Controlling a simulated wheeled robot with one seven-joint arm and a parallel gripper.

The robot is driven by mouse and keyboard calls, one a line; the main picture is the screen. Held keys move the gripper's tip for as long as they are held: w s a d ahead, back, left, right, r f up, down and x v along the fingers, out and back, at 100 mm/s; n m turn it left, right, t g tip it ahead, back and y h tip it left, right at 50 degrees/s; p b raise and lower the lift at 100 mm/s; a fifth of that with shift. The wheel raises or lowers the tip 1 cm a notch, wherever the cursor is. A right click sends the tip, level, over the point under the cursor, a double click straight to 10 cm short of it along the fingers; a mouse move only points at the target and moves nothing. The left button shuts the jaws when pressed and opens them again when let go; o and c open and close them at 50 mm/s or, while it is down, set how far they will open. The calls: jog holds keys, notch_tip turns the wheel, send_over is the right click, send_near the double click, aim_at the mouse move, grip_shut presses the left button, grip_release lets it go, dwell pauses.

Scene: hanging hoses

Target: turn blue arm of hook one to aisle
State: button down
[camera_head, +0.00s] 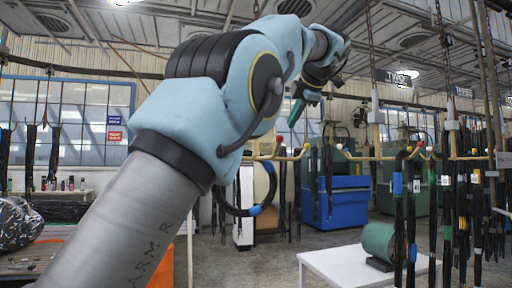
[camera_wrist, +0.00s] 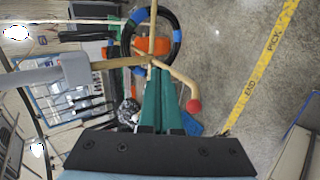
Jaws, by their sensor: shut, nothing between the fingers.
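My gripper (camera_head: 297,111) is raised in the head view, with its green fingers pointing down above a hook rack. In the wrist view the green fingers (camera_wrist: 160,98) are together and empty, beside the wooden hook arms. One hook arm ends in a red ball (camera_wrist: 193,105), just right of the fingers; a red tip (camera_head: 279,139) also shows in the head view. I cannot clearly make out a blue-tipped arm. Whether the fingers touch the hook cannot be told.
A white table (camera_head: 345,268) holds a green roll (camera_head: 379,241). A blue machine base (camera_head: 337,207) stands behind.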

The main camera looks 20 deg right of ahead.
aim_at(282, 141)
jog(key=shift+a+f+b, duration=0.65)
jog(key=shift+f+b, duration=0.35)
jog(key=shift+f, duration=0.1)
jog(key=shift+a+f+b, duration=0.6)
jog(key=shift+f+b, duration=0.45)
jog(key=shift+f, duration=0.05)
jog(key=shift+a+f+b, duration=0.65)
jog(key=shift+f+b, duration=0.35)
jog(key=shift+f, duration=0.1)
jog(key=shift+w+a+b, duration=1.1)
jog(key=shift+w+a, duration=5.8)
jog(key=shift+a, duration=1.85)
jog(key=shift+s+d+r+p, duration=1.55)
jog(key=shift+r+p, duration=1.5)
jog(key=shift+r, duration=1.55)
jog(key=s+a+b, duration=0.2)
jog(key=s+b, duration=0.5)
jog(key=s, duration=0.5)
